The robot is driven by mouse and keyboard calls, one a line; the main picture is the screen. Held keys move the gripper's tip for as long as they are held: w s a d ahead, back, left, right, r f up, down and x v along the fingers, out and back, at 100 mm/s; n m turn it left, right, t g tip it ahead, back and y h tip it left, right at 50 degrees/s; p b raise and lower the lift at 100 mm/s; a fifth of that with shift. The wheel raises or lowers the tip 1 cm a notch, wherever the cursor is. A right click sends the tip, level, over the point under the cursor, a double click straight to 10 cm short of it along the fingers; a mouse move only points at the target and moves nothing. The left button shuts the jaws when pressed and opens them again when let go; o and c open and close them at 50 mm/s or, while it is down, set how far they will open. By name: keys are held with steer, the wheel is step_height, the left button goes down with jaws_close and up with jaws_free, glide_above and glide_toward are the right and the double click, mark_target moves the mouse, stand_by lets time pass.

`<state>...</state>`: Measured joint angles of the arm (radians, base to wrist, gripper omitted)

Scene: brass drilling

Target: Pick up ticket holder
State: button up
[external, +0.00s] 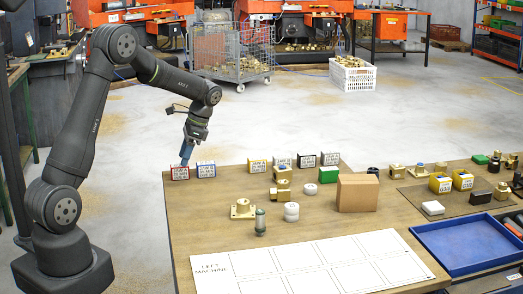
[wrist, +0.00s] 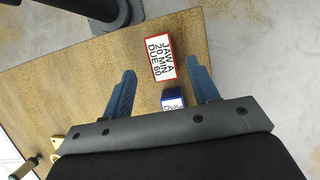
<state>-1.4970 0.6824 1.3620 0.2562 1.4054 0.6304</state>
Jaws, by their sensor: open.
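Two small ticket holders stand near the far left corner of the table. The red-edged ticket holder (external: 180,173) has a white printed face; in the wrist view (wrist: 162,60) it reads "JAW A 20 MIN DUE 60". The blue-edged ticket holder (external: 206,170) stands just to its right; in the wrist view (wrist: 173,99) it is partly hidden by my gripper's body. My gripper (external: 185,160) is over these holders, its blue fingers pointing down. In the wrist view my gripper (wrist: 163,80) is open, with both holders in or beyond the gap between the fingers and neither clasped.
More ticket holders (external: 281,160) stand to the right along the table's back edge. Brass fittings (external: 243,209), white round pieces (external: 291,211), a green block (external: 328,175) and a cardboard box (external: 357,193) are further right. A white marked sheet (external: 315,265) lies in front. Bare wood lies left of the fittings.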

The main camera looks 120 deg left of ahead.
mark_target(180, 167)
steer(key=x, duration=0.5)
steer(key=shift+s+a, duration=0.1)
steer(key=shift+s, duration=0.05)
steer(key=c, duration=1.1)
